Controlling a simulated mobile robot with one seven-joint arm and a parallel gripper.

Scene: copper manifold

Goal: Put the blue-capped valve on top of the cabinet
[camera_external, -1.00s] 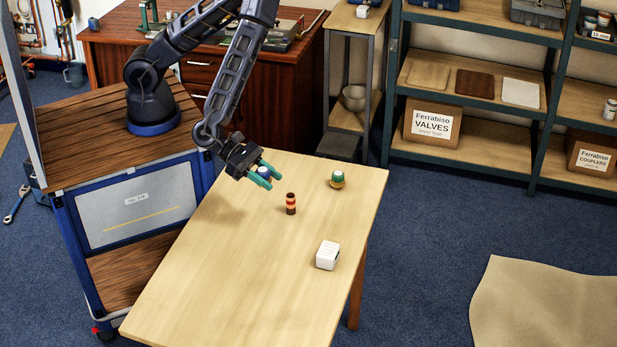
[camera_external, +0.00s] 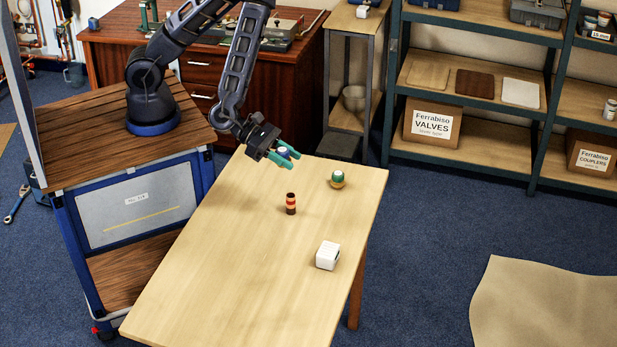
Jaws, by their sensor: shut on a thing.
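The blue-capped valve (camera_external: 283,152) is small, with a blue and white top. It is between the green fingers of my gripper (camera_external: 283,158), which is shut on it above the far end of the light wooden table (camera_external: 215,270). The fingers hide most of its body. The cabinet (camera_external: 280,95) appears to be the reddish-brown wooden unit with drawers behind the table. Tools and fittings stand on its top (camera_external: 115,25).
A tall narrow stand (camera_external: 348,20) and shelving (camera_external: 470,100) are behind. The table's near half is clear.

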